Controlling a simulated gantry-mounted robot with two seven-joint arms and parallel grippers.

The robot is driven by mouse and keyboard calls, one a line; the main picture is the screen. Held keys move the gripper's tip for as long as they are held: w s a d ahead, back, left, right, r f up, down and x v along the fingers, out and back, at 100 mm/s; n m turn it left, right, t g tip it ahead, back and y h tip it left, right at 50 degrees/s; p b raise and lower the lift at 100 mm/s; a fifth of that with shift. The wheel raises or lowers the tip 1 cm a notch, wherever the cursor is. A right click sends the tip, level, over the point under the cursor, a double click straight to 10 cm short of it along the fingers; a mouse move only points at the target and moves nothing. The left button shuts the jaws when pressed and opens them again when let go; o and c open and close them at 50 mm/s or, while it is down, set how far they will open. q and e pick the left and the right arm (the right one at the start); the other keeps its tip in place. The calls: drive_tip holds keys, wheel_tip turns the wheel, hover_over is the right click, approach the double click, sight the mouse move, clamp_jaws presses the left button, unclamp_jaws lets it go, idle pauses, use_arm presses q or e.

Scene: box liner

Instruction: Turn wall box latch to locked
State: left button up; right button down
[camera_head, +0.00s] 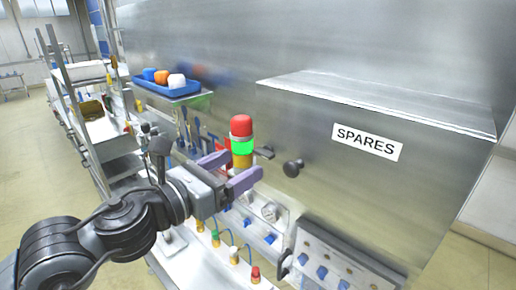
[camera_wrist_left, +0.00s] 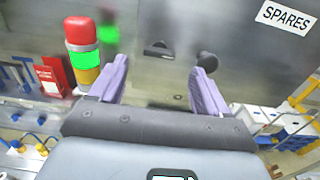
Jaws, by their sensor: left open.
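The metal wall box (camera_head: 375,185) carries a SPARES label and fills the right of the head view. A small dark latch lever (camera_head: 264,152) and a round black knob (camera_head: 293,168) stick out near its left side. In the left wrist view the latch lever (camera_wrist_left: 158,49) lies roughly horizontal, and the knob (camera_wrist_left: 207,60) is to its right. My left gripper (camera_head: 245,164) is open and empty, its purple fingers pointing at the box. In the wrist view the latch lever appears beyond the gap between the fingertips (camera_wrist_left: 160,66), seemingly apart from them. My right gripper is not in view.
A red, green and amber signal light (camera_head: 242,140) stands close beside the left fingers. A blue tray (camera_head: 166,88) with small coloured items sits on a shelf at the back left. A panel with gauges and blue fittings (camera_head: 320,262) lies below the box.

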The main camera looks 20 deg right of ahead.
sight(260, 154)
use_arm(q)
drive_tip(key=p+x, duration=0.2)
drive_tip(key=x, duration=0.3)
drive_tip(key=shift+d+r, duration=0.1)
drive_tip(key=shift+r, duration=0.05)
drive_tip(key=shift+w+d, duration=0.35)
drive_tip(key=shift+d, duration=0.3)
drive_tip(key=shift+f, duration=0.2)
